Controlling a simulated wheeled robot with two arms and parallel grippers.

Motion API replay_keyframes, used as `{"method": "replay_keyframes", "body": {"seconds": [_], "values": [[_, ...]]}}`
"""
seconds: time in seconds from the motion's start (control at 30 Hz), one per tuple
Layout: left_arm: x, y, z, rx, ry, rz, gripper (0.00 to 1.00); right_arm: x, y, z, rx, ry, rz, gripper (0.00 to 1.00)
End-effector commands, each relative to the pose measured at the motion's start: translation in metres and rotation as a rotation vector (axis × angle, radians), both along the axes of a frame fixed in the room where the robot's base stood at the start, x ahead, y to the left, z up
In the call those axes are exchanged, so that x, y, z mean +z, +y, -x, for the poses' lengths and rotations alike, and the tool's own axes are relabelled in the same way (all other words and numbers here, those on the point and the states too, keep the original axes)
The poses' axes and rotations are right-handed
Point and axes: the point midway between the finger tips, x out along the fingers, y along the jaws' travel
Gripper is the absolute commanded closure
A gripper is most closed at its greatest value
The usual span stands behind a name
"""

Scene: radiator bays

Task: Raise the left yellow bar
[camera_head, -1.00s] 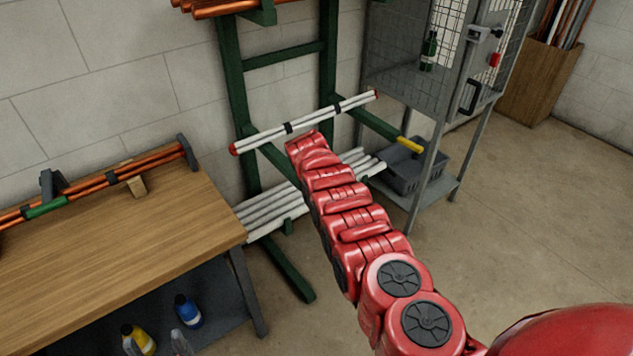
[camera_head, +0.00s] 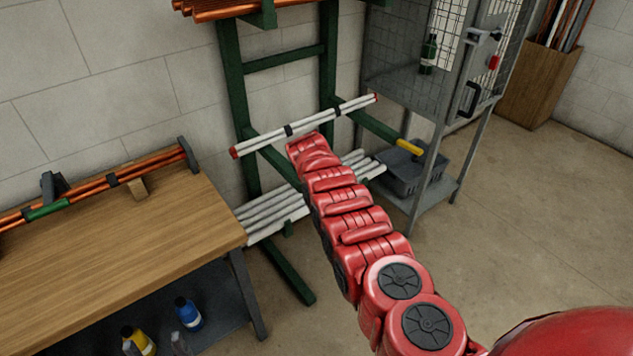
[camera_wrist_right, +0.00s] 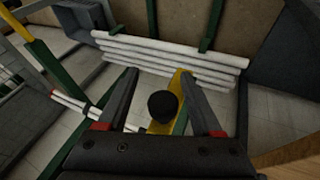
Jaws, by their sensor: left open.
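In the head view my red right arm reaches from the lower right to the green rack (camera_head: 235,95); its hand is hidden behind its own links. In the right wrist view my right gripper (camera_wrist_right: 157,75) is open. A yellow bar (camera_wrist_right: 181,84) with a black round end (camera_wrist_right: 163,106) lies between its fingers, nearer the right finger, with gaps visible beside the black end. Another yellow bar (camera_wrist_right: 20,27) is at upper left. In the head view one yellow tip (camera_head: 410,147) shows on the rack's right arm; the left one is hidden behind my arm. My left gripper is not in view.
A bundle of white tubes (camera_head: 330,110) rests across the rack's arms; more white tubes (camera_head: 272,215) lie lower. A wooden bench (camera_head: 120,245) holds copper pipes (camera_head: 90,187). A wire cage (camera_head: 410,75) stands right, above a grey bin (camera_head: 405,180). Floor at right is clear.

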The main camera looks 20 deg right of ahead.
Motion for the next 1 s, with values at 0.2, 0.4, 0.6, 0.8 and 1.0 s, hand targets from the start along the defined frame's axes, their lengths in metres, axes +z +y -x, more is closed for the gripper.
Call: {"method": "replay_keyframes", "body": {"seconds": [0.2, 0.4, 0.6, 0.8, 1.0], "values": [[0.000, 0.000, 0.000, 0.000, 0.000, 0.000, 0.31, -0.002, 0.001, 0.001, 0.000, 0.004, -0.001, 0.33], [0.014, 0.000, 0.000, 0.000, 0.000, 0.000, 0.31, 0.005, 0.002, 0.003, 0.001, 0.006, -0.001, 0.33], [0.054, 0.000, 0.000, 0.000, 0.000, 0.000, 0.31, 0.021, 0.006, 0.009, 0.002, 0.011, -0.001, 0.33], [0.088, 0.000, 0.000, 0.000, 0.000, 0.000, 0.31, 0.032, 0.010, 0.016, 0.003, 0.009, 0.001, 0.33], [0.103, 0.000, 0.000, 0.000, 0.000, 0.000, 0.31, 0.047, 0.013, 0.024, 0.000, 0.011, 0.004, 0.33]]}}
